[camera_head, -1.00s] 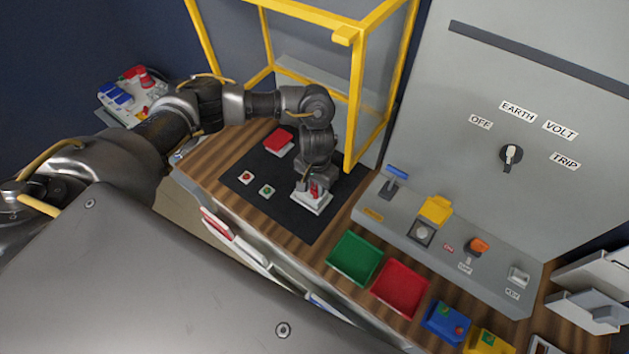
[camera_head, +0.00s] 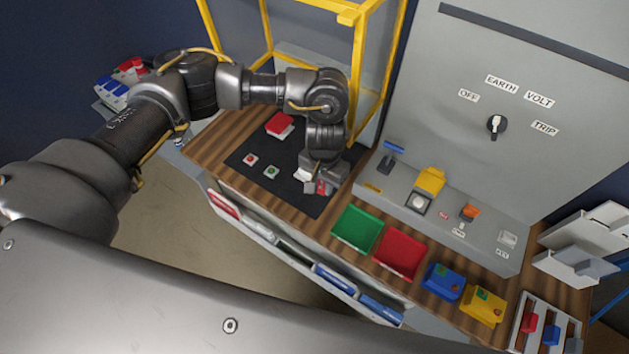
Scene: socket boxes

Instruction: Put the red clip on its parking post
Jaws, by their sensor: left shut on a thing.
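My left gripper (camera_head: 323,184) is over the right part of the black mat (camera_head: 292,192). It is shut on a small red piece, which looks like the red clip (camera_head: 321,188); the fingers hide much of it. A white block (camera_head: 302,174) shows just behind the fingers, mostly covered; I cannot tell whether the clip still touches it. On the grey console at the right, a small light-grey fitting (camera_head: 508,238) stands above a label that is too small to read surely; it may be the parking post. My right gripper is not in view.
A green tray (camera_head: 356,230) and a red tray (camera_head: 399,253) lie right of the mat. Blue (camera_head: 441,282) and yellow (camera_head: 484,305) boxes follow. The grey console (camera_head: 392,200) carries a blue-topped post, a yellow cover and an orange part. A yellow frame (camera_head: 358,80) rises behind my arm.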

